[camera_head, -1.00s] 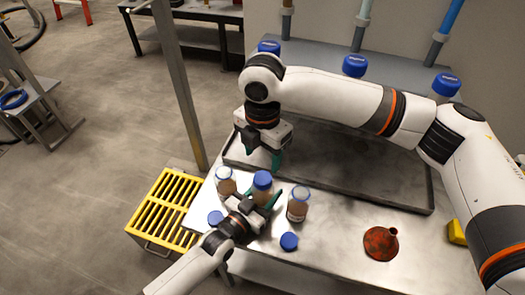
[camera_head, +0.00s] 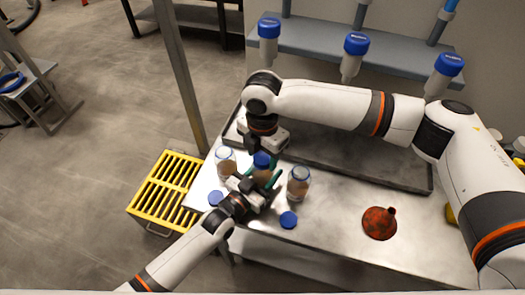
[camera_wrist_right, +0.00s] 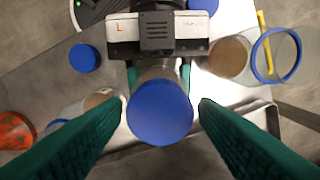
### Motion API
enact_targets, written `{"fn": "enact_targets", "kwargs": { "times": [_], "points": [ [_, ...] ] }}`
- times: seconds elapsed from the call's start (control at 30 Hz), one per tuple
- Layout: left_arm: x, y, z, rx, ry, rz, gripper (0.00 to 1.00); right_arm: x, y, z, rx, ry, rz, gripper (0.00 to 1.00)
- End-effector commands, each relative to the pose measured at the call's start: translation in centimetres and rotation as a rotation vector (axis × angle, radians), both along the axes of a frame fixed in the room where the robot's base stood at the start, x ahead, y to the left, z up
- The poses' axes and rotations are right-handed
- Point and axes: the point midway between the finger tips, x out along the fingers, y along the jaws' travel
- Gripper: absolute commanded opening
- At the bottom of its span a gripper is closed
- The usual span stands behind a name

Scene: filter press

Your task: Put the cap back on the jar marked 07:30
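Three jars with brown contents stand on the metal table (camera_head: 330,225). The middle jar (camera_head: 259,173) carries a blue cap (camera_wrist_right: 160,112). The left jar (camera_head: 226,164) and right jar (camera_head: 298,186) have open mouths. Two loose blue caps lie on the table, one at the left (camera_head: 215,198) and one in front of the right jar (camera_head: 288,220). My left gripper (camera_head: 262,181) is closed around the middle jar's body. My right gripper (camera_wrist_right: 160,105) points down over the middle jar, its green fingers spread either side of the cap with small gaps. No time marking is readable.
A red funnel (camera_head: 379,222) stands on the table at the right. A dark tray (camera_head: 345,158) lies behind the jars. Inverted blue-capped bottles (camera_head: 356,45) hang at a grey shelf (camera_head: 312,42). A yellow slatted crate (camera_head: 165,190) stands left of the table.

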Motion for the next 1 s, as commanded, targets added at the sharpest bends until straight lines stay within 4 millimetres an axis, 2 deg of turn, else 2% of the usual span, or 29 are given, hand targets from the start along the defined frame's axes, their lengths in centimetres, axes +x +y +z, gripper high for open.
{"fn": "enact_targets", "kwargs": {
  "times": [0.03, 0.23, 0.47, 0.5, 0.63, 1.0],
  "points": [
    [0.01, -0.01, 0.02, -0.001, -0.001, 0.000, 0.00, -0.02, 0.01, 0.01, 0.000, 0.000, 0.000, 0.46],
    [0.01, -0.01, 0.02, -0.001, -0.001, 0.000, 0.00, -0.02, 0.01, 0.03, 0.000, 0.000, 0.000, 0.13],
    [0.01, -0.01, 0.02, 0.000, 0.000, 0.000, 0.00, -0.01, 0.02, 0.03, 0.000, 0.000, -0.006, 0.13],
    [0.00, -0.01, 0.02, 0.000, 0.000, 0.000, 0.00, -0.01, 0.02, 0.03, 0.000, 0.000, -0.006, 0.44],
    [0.00, -0.01, 0.02, 0.000, 0.000, 0.000, 0.00, -0.01, 0.02, 0.04, 0.000, 0.000, -0.006, 0.65],
    [0.00, -0.01, 0.02, 0.000, 0.000, 0.000, 0.00, 0.03, 0.03, 0.57, 0.001, -0.001, -0.006, 0.66]
  ]
}}
